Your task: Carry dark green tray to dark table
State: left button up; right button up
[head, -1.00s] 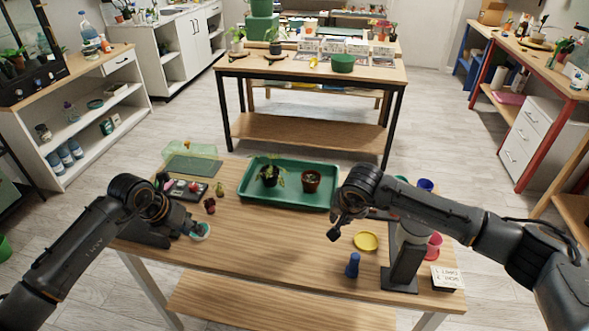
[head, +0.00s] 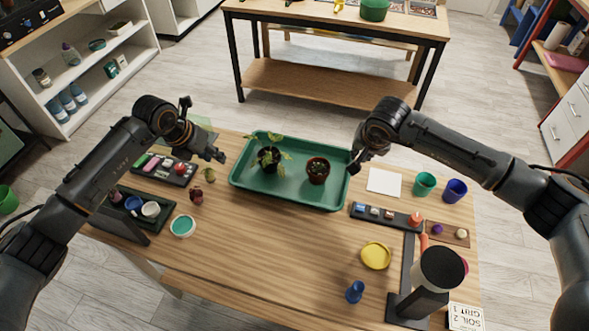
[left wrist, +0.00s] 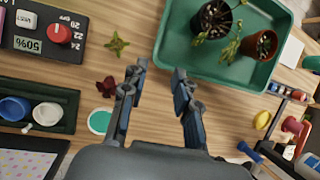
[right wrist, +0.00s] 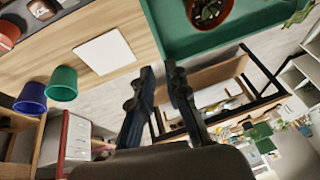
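The dark green tray (head: 290,193) lies on the near wooden table, holding a leafy plant in a black pot (head: 268,158) and a small plant in a terracotta pot (head: 318,171). My left gripper (head: 206,132) is open and empty beside the tray's left end; in the left wrist view its fingertips (left wrist: 158,75) are just short of the rim (left wrist: 190,68). My right gripper (head: 354,163) is at the tray's right end; in the right wrist view its fingers (right wrist: 161,70) are apart and empty near the rim (right wrist: 185,50). A black-legged table (head: 300,13) stands beyond; its top is wood-coloured.
Right of the tray are a white sheet (head: 384,181), green (head: 424,184) and blue (head: 455,191) cups, and a dark strip of small items. A yellow dish (head: 376,255) lies in front. Floor is clear between the tables. The far table holds a green pot (head: 374,9).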

aim_at(235, 171)
pick_arm(q)
jog(key=shift+f, duration=0.1)
pick_arm(e)
jog(key=shift+f, duration=0.1)
